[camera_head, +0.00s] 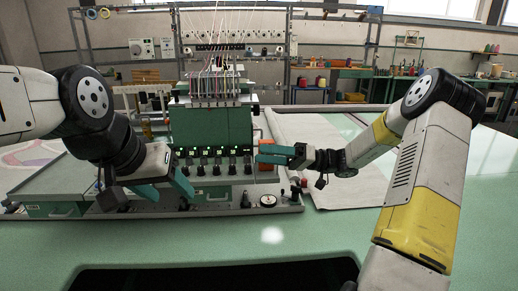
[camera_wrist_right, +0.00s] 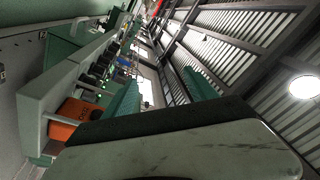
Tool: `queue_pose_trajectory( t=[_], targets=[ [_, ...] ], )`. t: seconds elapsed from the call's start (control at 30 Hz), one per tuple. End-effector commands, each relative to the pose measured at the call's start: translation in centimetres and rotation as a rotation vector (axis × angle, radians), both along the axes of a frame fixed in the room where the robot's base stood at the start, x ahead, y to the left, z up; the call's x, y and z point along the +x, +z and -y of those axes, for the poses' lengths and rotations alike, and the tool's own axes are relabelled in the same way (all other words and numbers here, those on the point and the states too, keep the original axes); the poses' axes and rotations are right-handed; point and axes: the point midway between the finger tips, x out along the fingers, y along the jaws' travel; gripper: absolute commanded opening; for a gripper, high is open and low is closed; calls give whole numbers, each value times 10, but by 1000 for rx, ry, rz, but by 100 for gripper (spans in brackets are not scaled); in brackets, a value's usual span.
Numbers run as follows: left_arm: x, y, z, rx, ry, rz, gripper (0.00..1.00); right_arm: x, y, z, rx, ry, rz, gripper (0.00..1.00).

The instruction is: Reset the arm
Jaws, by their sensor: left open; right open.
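I cannot tell whether either gripper touches the machine.
A pale cloth (camera_head: 325,135) lies to the right. The green table (camera_head: 150,236) is clear at the front. Shelves and workbenches stand behind.

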Motion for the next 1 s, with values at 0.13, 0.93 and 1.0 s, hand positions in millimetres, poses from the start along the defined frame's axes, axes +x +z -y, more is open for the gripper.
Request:
queue_pose_trajectory(
  t=[0.13,0.93,1.0],
  targets=[
    [0,0,0,0,0,0,58,-29,4,-22,-171,83,-64,66],
    [0,0,0,0,0,0,58,-219,32,45,-1305,-591,-292,66],
    [0,0,0,0,0,0,58,-225,38,54,-1292,-683,-279,66]
  ],
)
